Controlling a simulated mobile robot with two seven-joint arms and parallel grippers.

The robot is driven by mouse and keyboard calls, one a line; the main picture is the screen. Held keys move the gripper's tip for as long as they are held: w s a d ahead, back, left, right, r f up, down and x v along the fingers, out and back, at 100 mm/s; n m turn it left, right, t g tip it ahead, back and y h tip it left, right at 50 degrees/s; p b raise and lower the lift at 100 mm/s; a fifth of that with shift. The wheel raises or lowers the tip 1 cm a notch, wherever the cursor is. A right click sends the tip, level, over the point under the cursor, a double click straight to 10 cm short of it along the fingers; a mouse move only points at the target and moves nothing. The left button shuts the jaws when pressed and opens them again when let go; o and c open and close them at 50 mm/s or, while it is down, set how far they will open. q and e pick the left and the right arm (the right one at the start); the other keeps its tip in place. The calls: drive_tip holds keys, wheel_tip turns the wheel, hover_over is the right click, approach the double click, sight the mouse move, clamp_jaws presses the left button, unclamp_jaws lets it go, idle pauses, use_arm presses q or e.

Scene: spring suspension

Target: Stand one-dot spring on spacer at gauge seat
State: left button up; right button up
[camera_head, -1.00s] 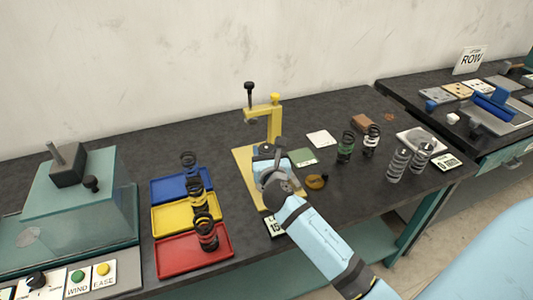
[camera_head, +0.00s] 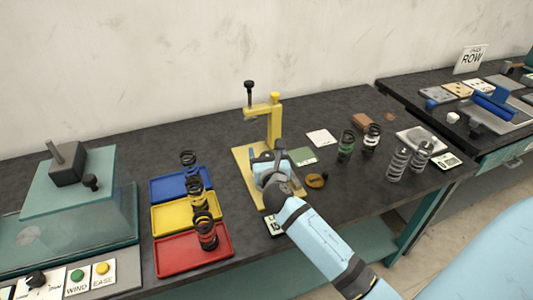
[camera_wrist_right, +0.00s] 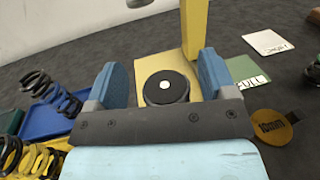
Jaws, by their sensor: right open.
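My right gripper (camera_head: 266,168) is over the base of the yellow gauge stand (camera_head: 275,125), its fingers apart. In the right wrist view its blue finger pads stand on either side of a round black top with one white dot (camera_wrist_right: 166,87), apparently the one-dot spring seen end-on. Any coils and whatever lies under it are hidden, so I cannot tell what it rests on. A brass disc marked 10mm (camera_wrist_right: 271,126) lies flat to the right of the gauge base; it also shows in the head view (camera_head: 316,181). My left gripper is not in view.
Dark springs stand at the blue, yellow and red trays (camera_head: 165,262) on the left. More springs (camera_head: 397,163) stand on the right. A green FULL card (camera_head: 302,157) and a white card (camera_head: 321,137) lie beside the gauge.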

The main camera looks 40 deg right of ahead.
drive_tip(key=shift+r, duration=0.35)
drive_tip(key=shift+s+a+r, duration=0.1)
drive_tip(key=shift+s+r, duration=0.05)
drive_tip(key=shift+r, duration=0.1)
drive_tip(key=v, duration=1.1)
drive_tip(key=shift+s, duration=0.3)
drive_tip(key=shift+a, duration=0.1)
